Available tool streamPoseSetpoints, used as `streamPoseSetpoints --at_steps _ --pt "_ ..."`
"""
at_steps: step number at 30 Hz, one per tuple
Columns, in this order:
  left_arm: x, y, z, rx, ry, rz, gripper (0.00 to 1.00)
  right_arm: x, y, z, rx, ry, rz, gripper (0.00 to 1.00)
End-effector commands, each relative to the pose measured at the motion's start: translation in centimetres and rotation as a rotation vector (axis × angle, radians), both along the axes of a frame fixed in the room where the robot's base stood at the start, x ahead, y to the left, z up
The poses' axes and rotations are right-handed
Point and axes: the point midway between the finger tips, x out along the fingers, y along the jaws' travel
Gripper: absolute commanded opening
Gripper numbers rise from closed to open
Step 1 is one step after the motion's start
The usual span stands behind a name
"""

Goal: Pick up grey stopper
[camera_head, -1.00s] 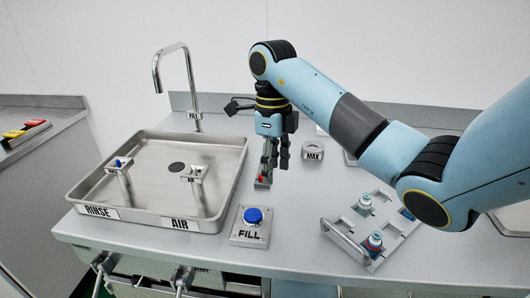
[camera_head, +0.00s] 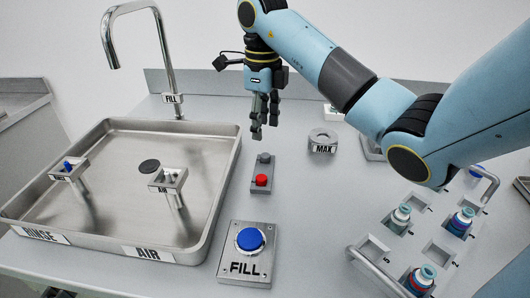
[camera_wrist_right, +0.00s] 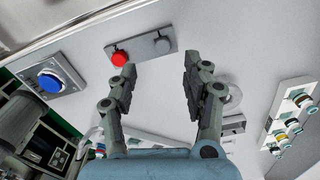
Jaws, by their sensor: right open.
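The grey stopper (camera_head: 264,158) stands on the far end of a small grey plate (camera_head: 259,187), behind a red stopper (camera_head: 261,180). My right gripper (camera_head: 264,126) hangs from above, pointing down, just beyond the grey stopper in the head view and apart from it. In the right wrist view, the grey stopper (camera_wrist_right: 162,45) lies beyond the open, empty fingers (camera_wrist_right: 160,65), between their lines. The red stopper (camera_wrist_right: 119,59) is close to the left fingertip in that picture. My left gripper is not in view.
A metal sink tray (camera_head: 229,165) stands left of the plate. A blue FILL button (camera_head: 250,239) is in front. A MAX ring (camera_head: 323,141) lies to the right, and a rack (camera_head: 440,244) with several capped vials stands at front right.

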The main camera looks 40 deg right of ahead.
Motion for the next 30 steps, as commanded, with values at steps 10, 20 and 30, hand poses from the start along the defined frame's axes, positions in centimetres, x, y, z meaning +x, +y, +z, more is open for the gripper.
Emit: streamPoseSetpoints --at_steps 10,20,30 --pt "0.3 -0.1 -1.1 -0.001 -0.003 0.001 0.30 -0.3 -0.4 -4.9 0.001 0.006 -0.002 0.49" --pt "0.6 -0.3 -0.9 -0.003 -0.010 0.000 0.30 -0.2 -0.5 -8.1 0.001 0.001 0.000 0.49" --pt "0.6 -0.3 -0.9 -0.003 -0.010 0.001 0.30 -0.2 -0.5 -8.1 0.001 0.001 0.000 0.24"
